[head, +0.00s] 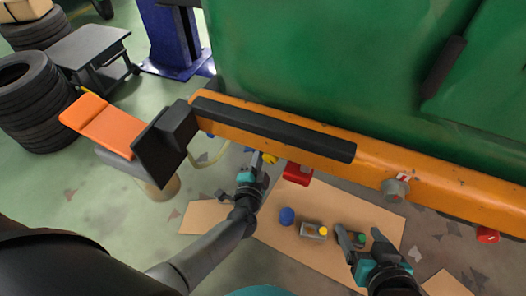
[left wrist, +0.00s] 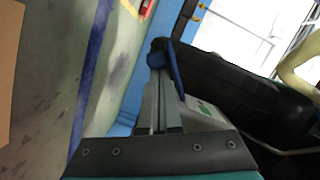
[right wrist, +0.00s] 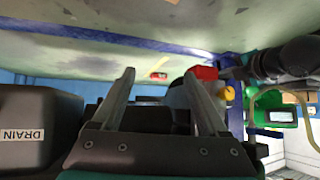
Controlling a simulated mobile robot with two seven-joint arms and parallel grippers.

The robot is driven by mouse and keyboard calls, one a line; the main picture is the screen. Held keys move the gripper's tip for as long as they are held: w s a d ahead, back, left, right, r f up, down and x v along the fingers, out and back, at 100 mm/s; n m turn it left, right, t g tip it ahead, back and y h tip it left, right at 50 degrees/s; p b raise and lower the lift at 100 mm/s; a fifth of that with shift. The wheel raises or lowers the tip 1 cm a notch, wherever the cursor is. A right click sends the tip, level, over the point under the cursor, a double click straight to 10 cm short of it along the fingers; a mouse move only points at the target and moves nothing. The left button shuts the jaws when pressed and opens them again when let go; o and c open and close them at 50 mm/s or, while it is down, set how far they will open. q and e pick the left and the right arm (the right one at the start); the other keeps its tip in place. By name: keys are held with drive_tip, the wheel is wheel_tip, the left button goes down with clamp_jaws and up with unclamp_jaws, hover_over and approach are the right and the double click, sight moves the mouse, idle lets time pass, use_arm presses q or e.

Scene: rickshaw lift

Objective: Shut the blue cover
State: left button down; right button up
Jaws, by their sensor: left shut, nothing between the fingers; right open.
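A dark blue piece, apparently the blue cover (left wrist: 177,72), stands edge-on at the tips of my left gripper in the left wrist view. A black body lies right beside it. Whether the cover is touched, and how far it is open, I cannot tell. My left gripper (head: 257,162) is shut and empty, below the orange rail in the head view. It fills the middle of the left wrist view (left wrist: 158,85). My right gripper (head: 361,236) is open over the cardboard, with a small green item showing between its fingers. Its spread fingers show in the right wrist view (right wrist: 163,95).
An orange rail (head: 440,190) and green body panel (head: 330,60) overhang the work area. A red box (head: 298,173), blue round item (head: 287,216) and grey item (head: 312,230) are near the cardboard (head: 283,246). A black container marked DRAIN (right wrist: 35,130) is beside my right gripper.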

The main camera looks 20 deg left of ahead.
use_arm(q)
drive_tip(key=shift+a+p, duration=0.1)
drive_tip(key=shift+p, duration=0.25)
use_arm(e)
drive_tip(key=shift+s+d+g+h, duration=0.2)
drive_tip(key=shift+d+g+h, duration=0.3)
drive_tip(key=shift+d, duration=0.55)
use_arm(q)
drive_tip(key=shift+a+m+p, duration=0.1)
drive_tip(key=shift+m+p, duration=0.2)
drive_tip(key=shift+m, duration=0.2)
use_arm(e)
drive_tip(key=shift+s+d+g, duration=0.2)
drive_tip(key=shift+d+g, duration=0.2)
drive_tip(key=shift+d, duration=0.1)
drive_tip(key=shift+s+d+g, duration=0.2)
drive_tip(key=shift+d+g, duration=0.2)
drive_tip(key=shift+d, duration=0.05)
drive_tip(key=shift+d+r+h, duration=0.25)
drive_tip(key=shift+d+h, duration=0.05)
drive_tip(key=shift+d, duration=0.05)
drive_tip(key=shift+s+d, duration=0.15)
drive_tip(key=shift+s+d+g, duration=0.15)
drive_tip(key=shift+g, duration=0.25)
use_arm(q)
drive_tip(key=shift+a+r+m+p, duration=0.1)
drive_tip(key=shift+m+p, duration=0.2)
drive_tip(key=shift+p, duration=0.05)
use_arm(e)
drive_tip(key=shift+s+d, duration=0.3)
